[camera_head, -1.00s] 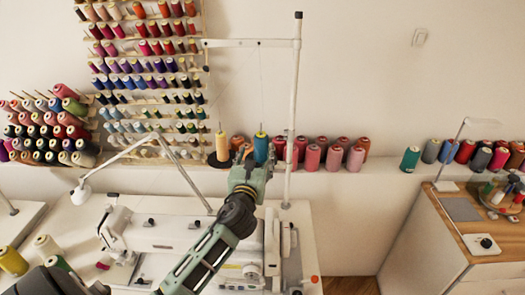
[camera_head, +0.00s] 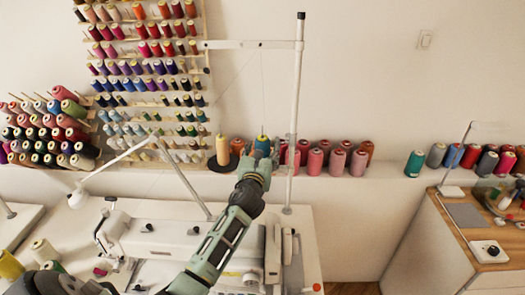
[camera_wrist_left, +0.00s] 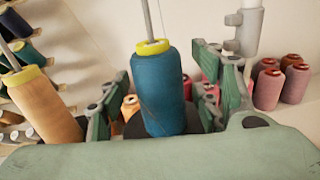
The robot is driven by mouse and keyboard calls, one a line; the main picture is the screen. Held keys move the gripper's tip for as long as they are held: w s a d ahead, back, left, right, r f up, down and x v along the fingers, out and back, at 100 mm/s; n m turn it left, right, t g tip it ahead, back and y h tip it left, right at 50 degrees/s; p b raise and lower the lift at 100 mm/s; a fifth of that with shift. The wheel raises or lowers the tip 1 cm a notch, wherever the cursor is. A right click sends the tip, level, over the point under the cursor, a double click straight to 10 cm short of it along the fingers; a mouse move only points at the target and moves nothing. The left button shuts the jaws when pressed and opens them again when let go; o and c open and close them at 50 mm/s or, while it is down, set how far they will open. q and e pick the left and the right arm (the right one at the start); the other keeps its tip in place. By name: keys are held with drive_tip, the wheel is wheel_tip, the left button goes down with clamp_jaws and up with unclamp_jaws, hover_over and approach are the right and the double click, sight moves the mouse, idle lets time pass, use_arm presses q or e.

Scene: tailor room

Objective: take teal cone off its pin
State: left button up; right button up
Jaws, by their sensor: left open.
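The teal cone (camera_wrist_left: 160,92) has a yellow top rim and stands upright on its pin (camera_wrist_left: 149,18), which rises out of its top in the left wrist view. In the head view, the teal cone (camera_head: 262,145) stands at the back of the sewing table, partly hidden by my gripper. My left gripper (camera_head: 258,160) reaches it from the front. Its green fingers stand open on both sides of the cone in the left wrist view, with the cone between them. I cannot tell whether they touch it. My right gripper is not in view.
A white thread-stand pole (camera_head: 296,110) rises just right of my gripper. Red and pink cones (camera_head: 337,161) line the ledge further right. A sewing machine (camera_head: 160,236) lies below my arm.

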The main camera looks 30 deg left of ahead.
use_arm(q)
drive_tip(key=c, duration=1.3)
drive_tip(key=shift+r, duration=0.1)
